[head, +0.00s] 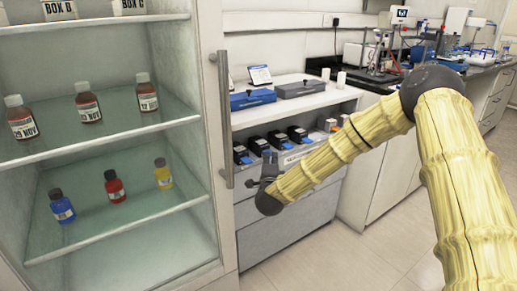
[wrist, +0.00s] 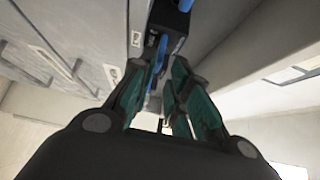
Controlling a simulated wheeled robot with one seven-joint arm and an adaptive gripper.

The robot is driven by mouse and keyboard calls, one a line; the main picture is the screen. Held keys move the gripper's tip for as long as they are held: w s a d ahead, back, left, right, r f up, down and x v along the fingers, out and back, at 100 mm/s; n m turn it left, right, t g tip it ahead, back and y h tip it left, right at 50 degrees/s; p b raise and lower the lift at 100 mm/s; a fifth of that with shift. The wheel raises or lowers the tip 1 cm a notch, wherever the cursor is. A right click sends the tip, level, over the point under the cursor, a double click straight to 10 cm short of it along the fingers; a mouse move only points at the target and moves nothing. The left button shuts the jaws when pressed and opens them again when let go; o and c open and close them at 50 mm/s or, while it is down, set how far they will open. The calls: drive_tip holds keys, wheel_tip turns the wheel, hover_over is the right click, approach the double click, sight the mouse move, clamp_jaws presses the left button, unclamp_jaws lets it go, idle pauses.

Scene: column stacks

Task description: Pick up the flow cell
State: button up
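Several small black devices with blue parts stand in a row on the open shelf of the low cabinet, among them one at the left (head: 241,154) and one at the right (head: 297,134). I cannot tell which of them, if any, is the flow cell. My gripper (head: 268,158) is in front of this shelf, near the left devices. In the wrist view, my gripper (wrist: 168,68) has its two teal-padded fingers apart, with nothing clearly held between them. A black device with blue parts (wrist: 172,20) is just beyond the fingertips; contact cannot be told.
A tall glass-shelved cabinet (head: 108,140) with bottles stands at the left, its vertical handle (head: 224,120) close to my gripper. Blue (head: 253,99) and grey (head: 300,89) cases lie on the low cabinet's top. The floor (head: 370,245) at right is clear.

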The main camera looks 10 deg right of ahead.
sight(262, 148)
drive_tip(key=shift+d+b+x, duration=0.2)
drive_tip(key=shift+x, duration=1.05)
drive_tip(key=shift+d+b+x, duration=0.15)
drive_tip(key=shift+b+x, duration=0.05)
drive_tip(key=shift+x, duration=1.05)
drive_tip(key=shift+s+f, duration=0.1)
drive_tip(key=shift+f, duration=0.1)
drive_tip(key=shift+c, duration=0.4)
clamp_jaws()
